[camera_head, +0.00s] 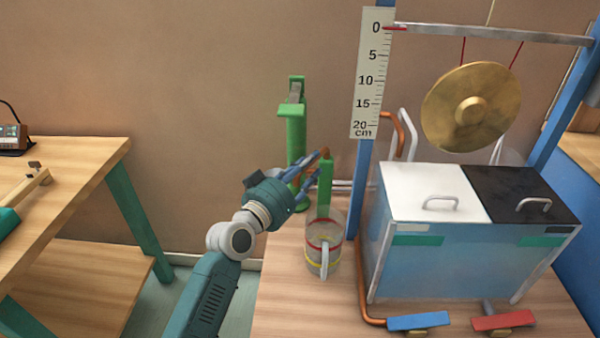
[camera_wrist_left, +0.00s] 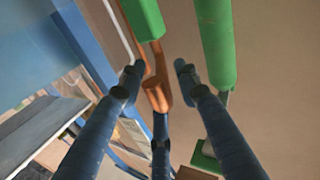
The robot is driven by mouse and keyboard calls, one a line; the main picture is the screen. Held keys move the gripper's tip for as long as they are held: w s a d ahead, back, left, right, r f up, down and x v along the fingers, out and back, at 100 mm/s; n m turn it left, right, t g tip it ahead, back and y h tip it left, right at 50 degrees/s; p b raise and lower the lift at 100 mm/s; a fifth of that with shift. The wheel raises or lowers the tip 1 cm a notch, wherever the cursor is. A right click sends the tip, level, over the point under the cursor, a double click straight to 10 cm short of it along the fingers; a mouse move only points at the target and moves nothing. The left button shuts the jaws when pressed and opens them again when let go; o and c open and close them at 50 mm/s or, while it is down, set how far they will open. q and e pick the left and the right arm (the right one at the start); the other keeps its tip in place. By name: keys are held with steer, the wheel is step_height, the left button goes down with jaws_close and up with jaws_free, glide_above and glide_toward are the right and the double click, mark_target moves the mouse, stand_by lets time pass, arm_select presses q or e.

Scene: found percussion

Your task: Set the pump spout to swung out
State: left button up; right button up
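The green pump (camera_head: 296,135) stands upright at the back of the table, left of the ruler. A copper elbow (camera_head: 325,153) with a green tube (camera_head: 325,182) hangs beside it, above a clear jug (camera_head: 322,258); this appears to be the spout. In the left wrist view, the copper part (camera_wrist_left: 156,92) lies between the spread fingers of my left gripper (camera_wrist_left: 158,78), with visible gaps. In the head view my left gripper (camera_head: 316,166) is beside the elbow, overlapping the pump's lower body. Contact cannot be told. My right gripper is out of view.
A tank with white (camera_head: 425,190) and black (camera_head: 515,193) lids stands at right, below a hanging gong (camera_head: 471,107). A ruler (camera_head: 371,75) stands behind. Blue (camera_head: 418,321) and red (camera_head: 503,321) pedals are at the front. The table area left of the jug is clear.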

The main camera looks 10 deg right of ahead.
arm_select(q)
steer(key=v, duration=1.1)
steer(key=shift+s+a, duration=0.25)
steer(key=shift+s, duration=0.1)
